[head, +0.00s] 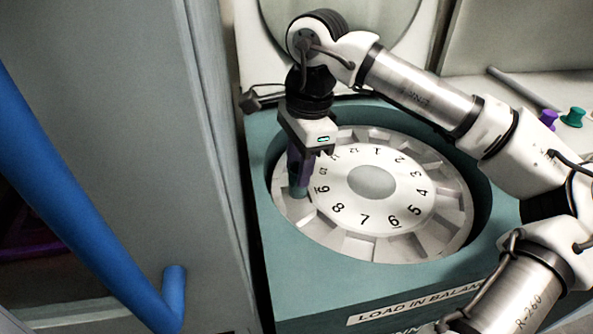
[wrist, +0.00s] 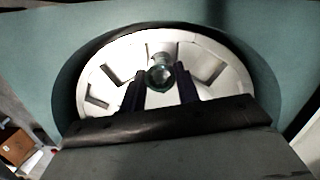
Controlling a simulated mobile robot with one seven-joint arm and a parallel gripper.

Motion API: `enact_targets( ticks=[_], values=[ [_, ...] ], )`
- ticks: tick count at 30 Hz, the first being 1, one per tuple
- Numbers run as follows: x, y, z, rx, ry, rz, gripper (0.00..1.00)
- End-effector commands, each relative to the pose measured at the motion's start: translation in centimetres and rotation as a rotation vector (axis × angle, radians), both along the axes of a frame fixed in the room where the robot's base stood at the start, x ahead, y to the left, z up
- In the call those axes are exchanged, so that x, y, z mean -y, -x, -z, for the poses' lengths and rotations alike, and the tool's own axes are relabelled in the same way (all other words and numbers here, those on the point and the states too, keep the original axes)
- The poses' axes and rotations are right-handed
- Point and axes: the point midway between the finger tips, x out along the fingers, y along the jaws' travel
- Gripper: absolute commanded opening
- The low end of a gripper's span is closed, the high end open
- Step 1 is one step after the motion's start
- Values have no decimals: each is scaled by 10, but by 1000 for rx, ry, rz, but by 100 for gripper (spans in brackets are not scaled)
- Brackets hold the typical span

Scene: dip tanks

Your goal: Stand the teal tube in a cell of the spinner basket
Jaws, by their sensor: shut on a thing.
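The spinner basket (head: 341,245) is a pale round wheel with radial cells around a numbered white dial, sunk in a teal housing. My gripper (head: 300,172) points down over the basket's left side, near the numbers 9 and 10. It is shut on the teal tube (head: 298,191), whose lower part shows below the fingers. In the wrist view the tube (wrist: 160,73) is seen end-on as a glassy greenish round between the two dark fingers, with basket cells around it. The tube looks roughly upright. Whether its bottom end is inside a cell or just above one, I cannot tell.
A grey cabinet door with a thick blue handle (head: 75,205) stands close on the left. The raised round lid (head: 400,45) is behind.

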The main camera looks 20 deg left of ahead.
Motion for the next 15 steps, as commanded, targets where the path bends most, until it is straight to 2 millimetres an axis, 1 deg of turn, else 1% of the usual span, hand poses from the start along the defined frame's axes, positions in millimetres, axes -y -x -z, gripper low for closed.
enact_targets(
  ticks=[1,3,6,11,15],
  values=[
    [0,0,9,-2,1,0,8],
    [-1,1,18,-2,-1,-2,8],
    [-4,1,23,-1,-1,-1,8],
    [-4,1,23,1,-1,0,8],
    [-4,1,27,1,-1,0,8]
  ],
)
